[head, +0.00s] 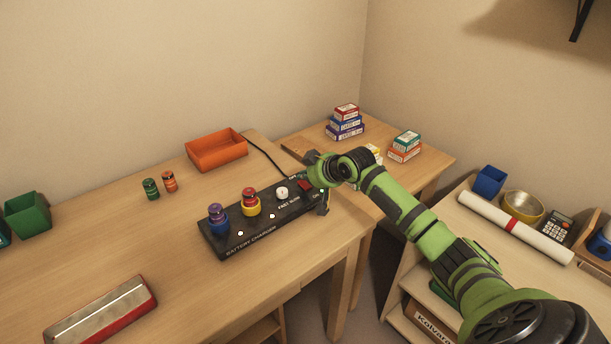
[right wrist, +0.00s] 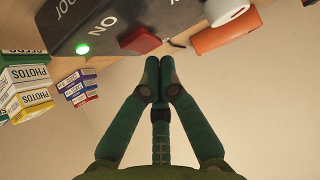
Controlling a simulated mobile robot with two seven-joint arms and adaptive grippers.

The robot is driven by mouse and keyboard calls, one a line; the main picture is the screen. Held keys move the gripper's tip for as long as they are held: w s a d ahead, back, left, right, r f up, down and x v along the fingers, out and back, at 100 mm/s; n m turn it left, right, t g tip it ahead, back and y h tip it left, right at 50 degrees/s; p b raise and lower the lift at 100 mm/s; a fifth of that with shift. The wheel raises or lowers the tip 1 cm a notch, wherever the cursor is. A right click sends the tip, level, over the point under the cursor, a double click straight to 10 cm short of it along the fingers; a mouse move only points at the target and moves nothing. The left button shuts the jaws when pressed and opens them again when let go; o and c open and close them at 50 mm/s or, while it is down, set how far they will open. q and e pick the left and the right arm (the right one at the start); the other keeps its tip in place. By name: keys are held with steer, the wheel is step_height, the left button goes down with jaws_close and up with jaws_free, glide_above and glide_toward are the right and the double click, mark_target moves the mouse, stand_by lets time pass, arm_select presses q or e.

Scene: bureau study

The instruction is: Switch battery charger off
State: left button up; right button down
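The black battery charger (head: 235,241) lies on the wooden desk, with a purple-and-blue battery (head: 218,218) and a red-and-yellow battery (head: 250,203) standing in it. Its white knob (head: 282,193) and red switch (head: 305,185) are at the right end. In the right wrist view the red switch (right wrist: 140,40) sits beside the word ON, and a green light (right wrist: 82,49) is lit. My right gripper (right wrist: 160,66) is shut and empty, its fingertips close to the red switch; I cannot tell if they touch it. My left gripper is not in view.
An orange tray (head: 217,152) stands behind the charger, near a black cable. Green and orange batteries (head: 151,188) stand on the left. A red-and-grey case (head: 100,314) lies at the front. Stacked boxes (head: 345,124) stand on the right-hand table.

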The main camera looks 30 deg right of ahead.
steer(key=shift+f, duration=0.1)
steer(key=shift+p, duration=0.3)
steer(key=g+p, duration=0.1)
steer(key=p, duration=0.1)
steer(key=shift+w+p, duration=0.2)
steer(key=shift+p, duration=0.1)
steer(key=shift+f+b, duration=0.35)
steer(key=shift+b, duration=0.15)
steer(key=shift+w, duration=0.1)
steer(key=shift+w+a+r, duration=0.15)
steer(key=shift+w, duration=0.55)
steer(key=shift+r, duration=0.1)
